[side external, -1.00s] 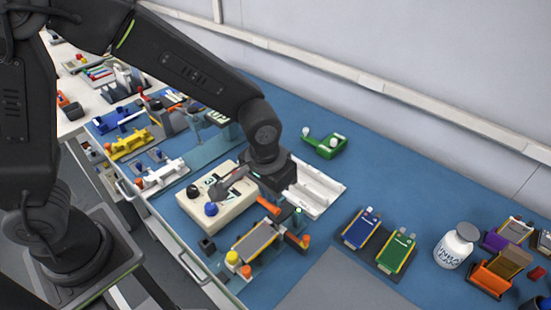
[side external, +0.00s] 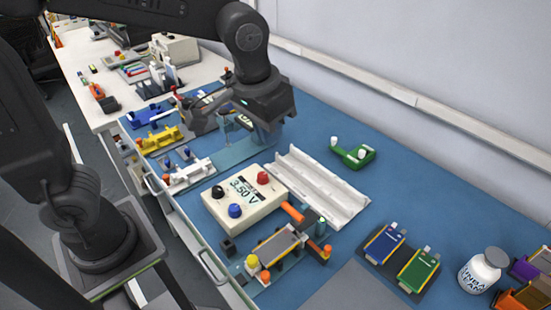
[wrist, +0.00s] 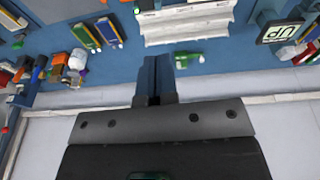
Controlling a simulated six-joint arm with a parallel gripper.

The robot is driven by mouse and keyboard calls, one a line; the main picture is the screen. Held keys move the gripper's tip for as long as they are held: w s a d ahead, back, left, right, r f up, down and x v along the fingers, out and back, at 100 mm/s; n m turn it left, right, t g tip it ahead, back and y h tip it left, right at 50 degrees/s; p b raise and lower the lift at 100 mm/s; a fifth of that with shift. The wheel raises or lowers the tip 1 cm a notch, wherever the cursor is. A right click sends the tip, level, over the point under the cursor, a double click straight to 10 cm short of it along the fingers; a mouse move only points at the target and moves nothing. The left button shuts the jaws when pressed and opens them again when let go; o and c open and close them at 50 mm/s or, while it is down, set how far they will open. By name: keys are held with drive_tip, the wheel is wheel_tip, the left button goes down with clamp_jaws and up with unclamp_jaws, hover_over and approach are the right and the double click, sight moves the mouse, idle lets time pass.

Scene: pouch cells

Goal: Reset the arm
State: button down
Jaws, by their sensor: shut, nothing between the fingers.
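My gripper (side external: 264,132) points downward in the side view, raised above the blue bench mat behind the 3-50 V tester. Its fingers are small there. In the wrist view the two fingers (wrist: 157,66) lie together, shut, with nothing between them. The tester (side external: 243,201), a cream box with black, blue and red knobs, stands in front of the gripper, apart from it. A pouch cell (side external: 276,243) lies in the fixture beside the tester.
A white channelled tray (side external: 318,190) and a green holder (side external: 354,155) lie right of the gripper. Blue (side external: 384,244) and green (side external: 418,268) cells and a white bottle (side external: 482,270) are farther right. Yellow (side external: 160,139) and white (side external: 189,174) racks stand left. The wall runs behind.

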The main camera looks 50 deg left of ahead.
drive_tip(key=s+a+t, duration=0.3)
drive_tip(key=s+a, duration=0.6)
drive_tip(key=s, duration=0.2)
drive_tip(key=shift+a+r, duration=0.25)
drive_tip(key=shift+a, duration=0.05)
